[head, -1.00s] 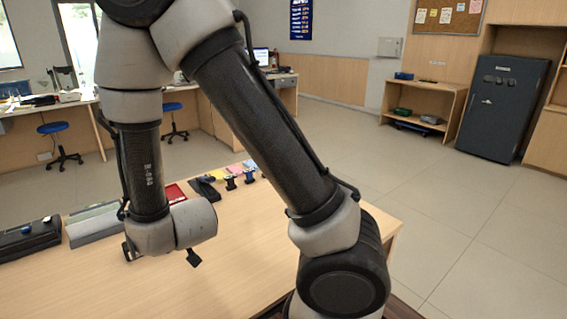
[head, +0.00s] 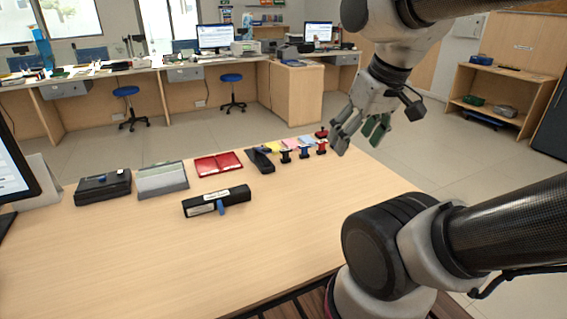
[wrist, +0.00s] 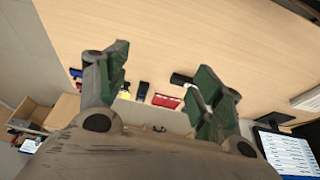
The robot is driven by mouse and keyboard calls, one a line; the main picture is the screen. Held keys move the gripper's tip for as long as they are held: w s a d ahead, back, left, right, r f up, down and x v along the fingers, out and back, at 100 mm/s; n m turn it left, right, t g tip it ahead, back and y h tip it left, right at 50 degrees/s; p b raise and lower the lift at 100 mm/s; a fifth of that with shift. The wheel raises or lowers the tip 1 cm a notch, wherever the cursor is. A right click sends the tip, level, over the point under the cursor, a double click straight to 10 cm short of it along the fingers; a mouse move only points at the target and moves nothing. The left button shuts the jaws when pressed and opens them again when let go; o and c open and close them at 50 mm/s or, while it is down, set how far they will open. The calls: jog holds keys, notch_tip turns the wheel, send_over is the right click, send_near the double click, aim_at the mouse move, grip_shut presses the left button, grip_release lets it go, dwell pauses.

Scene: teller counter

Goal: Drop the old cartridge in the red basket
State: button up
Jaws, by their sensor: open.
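A black cartridge-like block (head: 228,199) with a white label and a blue tab lies on the light wood counter (head: 150,255). A dark block (wrist: 181,79) near the right finger in the wrist view looks like the same one. My gripper (head: 358,140) is open and empty, raised past the counter's right end, well to the right of the block. Its green-padded fingers stand wide apart in the wrist view (wrist: 160,72). I cannot make out a red basket in either view.
Behind the block are a black case (head: 103,187), a grey file holder (head: 162,180), a flat red item (head: 218,163), a black stapler-like item (head: 260,160) and several small stamps (head: 304,152). A monitor (head: 14,170) stands at the left. The counter's front middle is clear.

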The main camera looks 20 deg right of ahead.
jog(key=w+a+f+m+g+y, duration=0.2)
jog(key=w+a+f+m, duration=0.1)
jog(key=w, duration=0.4)
jog(key=w+a+f+m+g+y, duration=0.1)
jog(key=w+a+f+m+y, duration=0.15)
jog(key=w, duration=0.45)
jog(key=w+a+f+m+g+y, duration=0.2)
jog(key=w+a+m, duration=0.1)
jog(key=w, duration=0.4)
jog(key=m+y, duration=0.7)
jog(key=m, duration=0.2)
send_near(225, 193)
jog(key=shift+s+a+f+t, duration=0.25)
jog(key=shift+a+f+t, duration=0.15)
jog(key=shift+a+f, duration=0.15)
jog(key=shift+w+a+f+m, duration=0.1)
jog(key=shift+a+f+m, duration=0.05)
jog(key=shift+f+m, duration=0.15)
jog(key=x, duration=0.2)
jog(key=shift+a+f, duration=0.1)
jog(key=shift+a, duration=0.25)
jog(key=x, duration=0.5)
jog(key=shift+a+r, duration=0.15)
jog(key=shift+r, duration=0.25)
jog(key=c, duration=1.5)
